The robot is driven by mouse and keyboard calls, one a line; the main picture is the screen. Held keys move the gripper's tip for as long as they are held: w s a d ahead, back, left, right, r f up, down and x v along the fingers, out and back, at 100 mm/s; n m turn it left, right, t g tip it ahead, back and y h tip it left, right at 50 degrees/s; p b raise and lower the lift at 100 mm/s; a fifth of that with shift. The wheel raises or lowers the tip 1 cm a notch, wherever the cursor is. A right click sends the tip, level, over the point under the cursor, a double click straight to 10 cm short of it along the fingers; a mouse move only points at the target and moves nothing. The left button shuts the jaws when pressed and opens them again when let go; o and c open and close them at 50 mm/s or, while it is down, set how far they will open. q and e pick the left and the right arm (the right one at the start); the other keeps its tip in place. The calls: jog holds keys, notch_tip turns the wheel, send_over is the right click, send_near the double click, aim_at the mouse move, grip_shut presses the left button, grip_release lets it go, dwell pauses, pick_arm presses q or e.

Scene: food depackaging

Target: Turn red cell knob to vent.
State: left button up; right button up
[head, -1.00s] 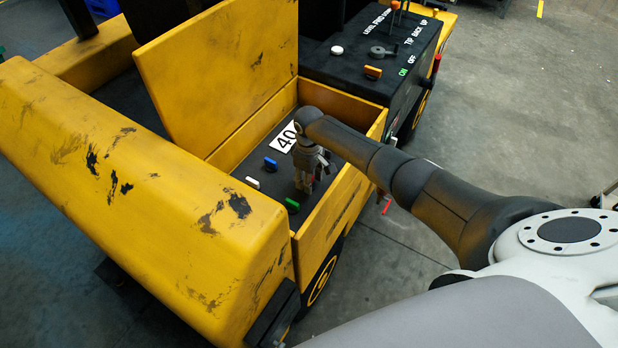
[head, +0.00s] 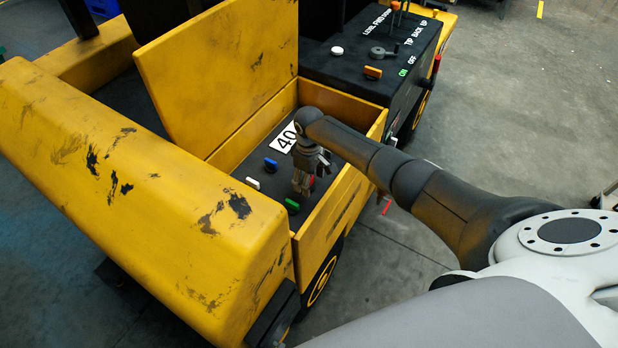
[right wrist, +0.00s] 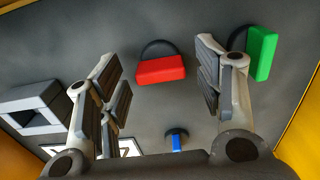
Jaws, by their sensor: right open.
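The red knob (right wrist: 160,71) has a bar-shaped handle on a dark round base. In the right wrist view its bar lies nearly level across the picture. My right gripper (right wrist: 157,68) is open, with one finger on each side of the red knob and visible gaps between. In the head view the gripper (head: 302,189) points down into the yellow box, and only a bit of the red knob (head: 312,183) shows beside the fingers. Whether a finger touches it cannot be told. My left gripper is out of view.
The green knob (right wrist: 262,54) is close beside the right-hand finger. The blue knob (right wrist: 177,141) and white knob (head: 253,183) are on the same dark panel. Yellow box walls (head: 330,215) enclose it, with a raised lid (head: 215,70). A "40" label (head: 284,138) lies nearby.

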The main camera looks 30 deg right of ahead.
notch_tip(320, 180, up, 12)
dwell(0.6)
jog(key=shift+f, duration=0.1)
dwell(0.4)
